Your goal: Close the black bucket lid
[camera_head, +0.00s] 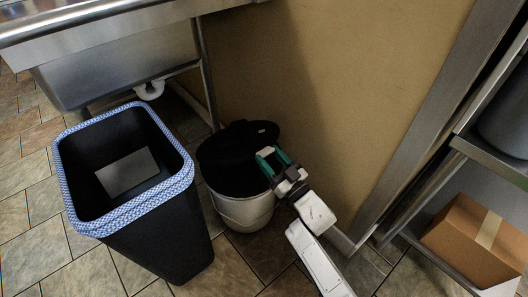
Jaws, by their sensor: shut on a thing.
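A white bucket (243,213) with a black top stands on the floor against the tan wall. The black lid (262,129) shows at the back of the bucket's top, by the wall. The dark surfaces blend, so I cannot tell exactly how far the lid is tilted. My gripper (269,158), with green fingers, is at the right side of the black top, reaching in from the lower right. It is shut on a black part that I take to be the lid. The contact between the fingertips is hard to see.
A tall black bin (160,240) with a blue-and-white rim stands close to the left of the bucket. A steel sink (130,60) is behind it. At right, a metal shelf (490,155) holds a cardboard box (465,240). Tiled floor (235,275) is open in front.

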